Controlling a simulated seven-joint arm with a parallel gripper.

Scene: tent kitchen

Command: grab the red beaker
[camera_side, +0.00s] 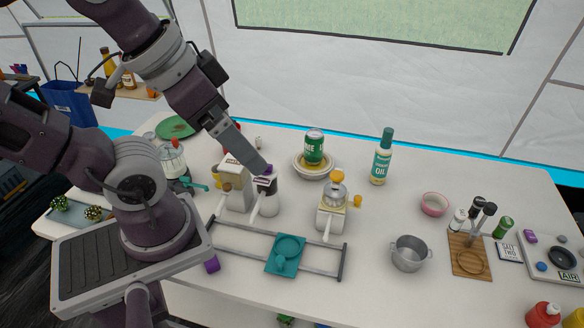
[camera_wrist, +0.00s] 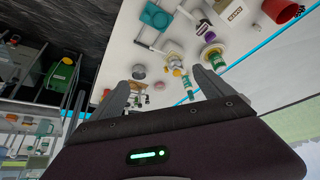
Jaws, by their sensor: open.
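A red beaker (camera_wrist: 283,10) shows at the top right edge of the wrist view, beside a white labelled box (camera_wrist: 235,12). In the side view I cannot make it out clearly; my arm covers much of the area behind the white machines. My gripper (camera_wrist: 159,77) is open and empty, its two fingers spread wide apart. In the side view my gripper (camera_side: 256,163) hangs tilted above the white machines at the left middle of the table, apart from the beaker.
A green can (camera_side: 314,147) stands in a yellow-rimmed bowl, with an oil bottle (camera_side: 382,158) to its right. A grinder (camera_side: 332,212), a grey pot (camera_side: 408,253) and a teal piece (camera_side: 286,254) on a rail frame are nearer.

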